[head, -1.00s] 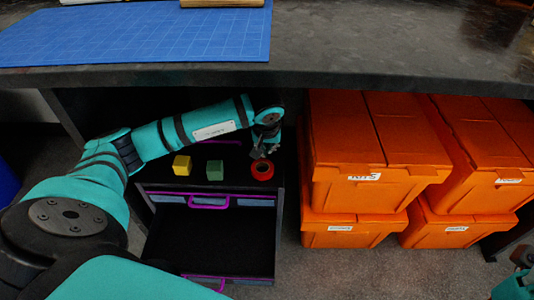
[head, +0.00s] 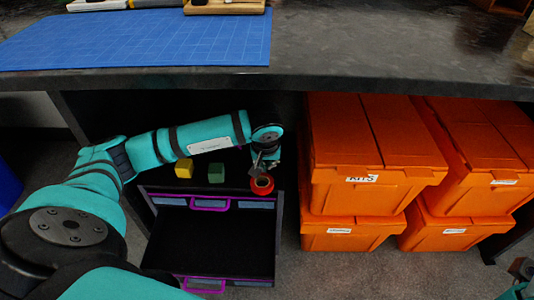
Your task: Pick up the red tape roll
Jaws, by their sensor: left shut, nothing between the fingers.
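The red tape roll (head: 263,186) lies at the right front corner of the top of a small black drawer unit (head: 207,259) under the bench. My left gripper (head: 259,173) is shut at the roll's upper edge, with its fingertips pointing down; its fingers hide part of the roll. Nothing shows between the fingers. I cannot tell whether the fingertips touch the roll. Part of my right arm shows at the lower right edge, but its fingertips are not seen.
A yellow cube (head: 184,170) and a green cube (head: 216,173) stand left of the roll. One drawer is pulled out and looks empty. Stacked orange bins (head: 372,160) stand close on the right. The bench top (head: 380,60) overhangs, with a blue mat (head: 140,40) on it.

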